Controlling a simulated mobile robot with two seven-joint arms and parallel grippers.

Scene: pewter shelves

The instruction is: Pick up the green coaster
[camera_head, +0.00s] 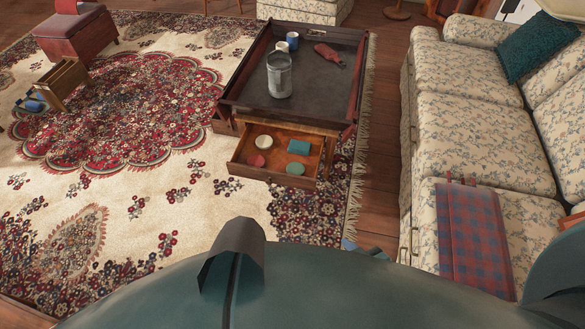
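The green coaster (295,168) is a flat round disc lying in the front right part of the open wooden drawer (245,170) of the low table. Beside it in the drawer are a teal box (298,147), a red round disc (257,160) and a small white bowl (263,142). Only a small part of my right gripper (364,249) shows, past the edge of my teal body and well short of the drawer. Whether it is open or shut is unclear. I cannot make out my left gripper.
The dark tray-topped table (315,105) holds a glass jar (279,75), two mugs and a red bottle (329,54). A floral sofa (465,110) with a plaid cloth (475,235) stands at right. Patterned rug (205,215) lies clear before the drawer.

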